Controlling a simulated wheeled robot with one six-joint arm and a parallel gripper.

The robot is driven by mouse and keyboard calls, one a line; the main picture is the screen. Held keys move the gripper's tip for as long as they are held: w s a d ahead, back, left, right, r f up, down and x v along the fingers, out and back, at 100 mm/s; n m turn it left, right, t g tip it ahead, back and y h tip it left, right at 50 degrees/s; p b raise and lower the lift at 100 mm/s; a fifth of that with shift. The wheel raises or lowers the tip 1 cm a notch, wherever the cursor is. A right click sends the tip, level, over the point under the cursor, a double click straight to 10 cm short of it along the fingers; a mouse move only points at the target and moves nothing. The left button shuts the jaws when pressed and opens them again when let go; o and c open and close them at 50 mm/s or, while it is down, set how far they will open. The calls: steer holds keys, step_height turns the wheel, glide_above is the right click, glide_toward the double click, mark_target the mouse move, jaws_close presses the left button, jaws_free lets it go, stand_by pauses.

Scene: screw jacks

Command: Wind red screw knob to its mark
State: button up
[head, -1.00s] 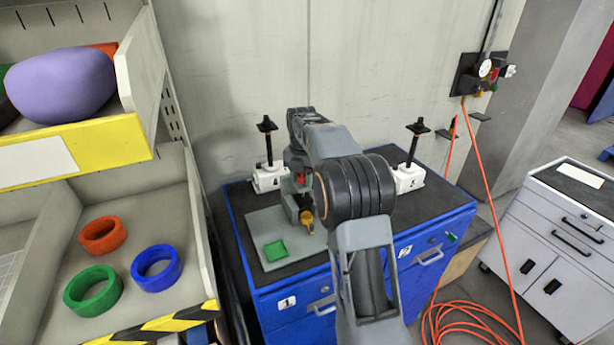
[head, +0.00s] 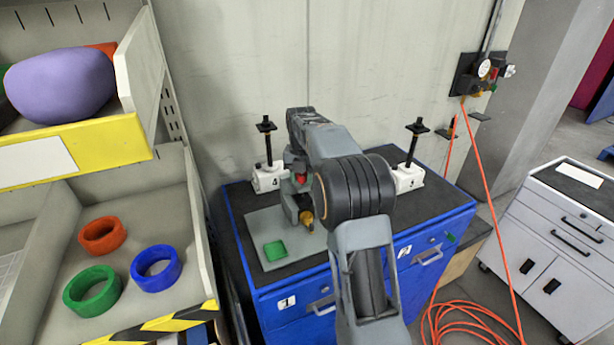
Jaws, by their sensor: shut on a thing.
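The red screw knob (head: 301,177) shows as a small red patch among grey parts above the grey plate (head: 262,225) on the blue cabinet. My gripper (head: 298,183) is at the red patch and appears shut on it. My own arm hides much of the gripper and the fingertips are hard to make out. A brass-coloured round part (head: 307,219) sits just below, in front of the grey parts. The knob's mark cannot be made out.
Two white jacks with black posts stand behind, one left (head: 268,178) and one right (head: 409,178) of my arm. A green square (head: 274,249) lies on the plate. The blue cabinet (head: 400,262) stands against the wall, beside a shelf with coloured rings (head: 155,268).

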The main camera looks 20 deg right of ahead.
steer(key=o, duration=0.5)
steer(key=shift+a+f, duration=0.15)
steer(key=shift+f, duration=0.15)
steer(key=o, duration=0.3)
steer(key=shift+w, duration=0.1)
steer(key=shift+o, duration=0.7)
steer(key=shift+r, duration=0.15)
steer(key=shift+r, duration=0.1)
step_height(320, 180, up, 14)
steer(key=shift+f, duration=0.2)
